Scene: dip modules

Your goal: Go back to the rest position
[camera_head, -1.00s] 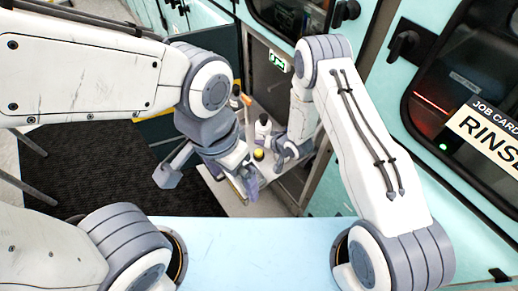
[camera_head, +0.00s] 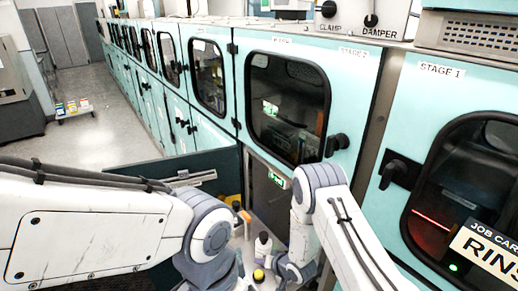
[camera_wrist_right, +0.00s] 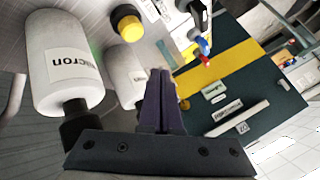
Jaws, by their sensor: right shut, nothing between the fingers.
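My right gripper (camera_head: 288,270) is low in the head view, under its bent arm. In the right wrist view its two dark fingers (camera_wrist_right: 158,100) are together with nothing between them. Beyond the fingers are a white cylinder lettered "micron" (camera_wrist_right: 63,65) on the left and a second pale cylinder (camera_wrist_right: 127,72). They look apart from the fingers. My left arm comes in from the left of the head view and bends down at the lower middle; its gripper is cut off or hidden there.
A white bottle with a dark cap (camera_head: 263,245) and a yellow-topped item (camera_head: 258,275) stand near the right gripper. Teal cabinets with a dark window (camera_head: 285,105) line the right side. A cart with small coloured boxes (camera_head: 73,108) stands on open floor at left.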

